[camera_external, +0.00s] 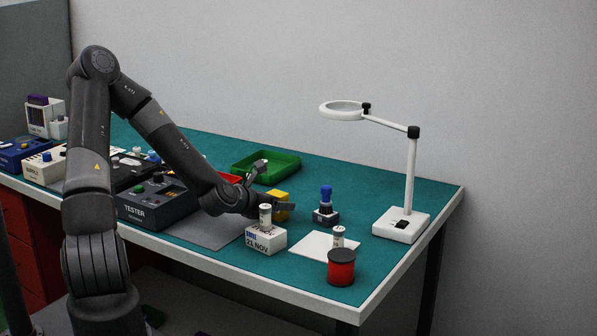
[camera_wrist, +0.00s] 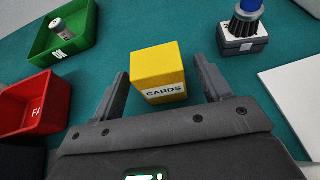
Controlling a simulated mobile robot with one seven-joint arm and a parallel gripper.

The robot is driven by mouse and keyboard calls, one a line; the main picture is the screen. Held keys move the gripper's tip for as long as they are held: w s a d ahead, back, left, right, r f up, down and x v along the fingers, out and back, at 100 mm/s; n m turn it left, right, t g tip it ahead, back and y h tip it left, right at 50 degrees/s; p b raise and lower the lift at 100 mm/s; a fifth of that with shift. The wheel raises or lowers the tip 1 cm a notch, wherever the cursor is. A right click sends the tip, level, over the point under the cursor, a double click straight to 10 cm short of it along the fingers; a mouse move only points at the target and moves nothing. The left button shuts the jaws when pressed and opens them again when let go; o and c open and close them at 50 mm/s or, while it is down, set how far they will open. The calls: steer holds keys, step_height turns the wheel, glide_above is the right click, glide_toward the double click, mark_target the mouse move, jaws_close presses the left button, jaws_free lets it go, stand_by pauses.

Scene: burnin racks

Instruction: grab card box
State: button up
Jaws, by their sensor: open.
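The card box is a small yellow box with a white label reading CARDS. In the wrist view the card box (camera_wrist: 157,68) stands on the green bench top, between and a little beyond the fingers of my gripper (camera_wrist: 165,80). The fingers are apart and do not touch the box; there is a gap on each side. In the external view the card box (camera_external: 280,203) is partly hidden behind my gripper (camera_external: 270,200), which is low over the bench. My gripper is open and empty.
A red bin (camera_wrist: 34,105) and a green bin (camera_wrist: 62,38) with a small cylinder lie left of the box. A blue-topped stamp (camera_wrist: 243,35) stands to the right. A white block (camera_external: 266,240) with a cylinder, a red spool (camera_external: 341,267) and a lamp (camera_external: 400,224) stand nearby.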

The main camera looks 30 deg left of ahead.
steer(key=x, duration=0.3)
steer(key=shift+w+f, duration=0.15)
steer(key=shift+w, duration=0.1)
steer(key=c, duration=1.1)
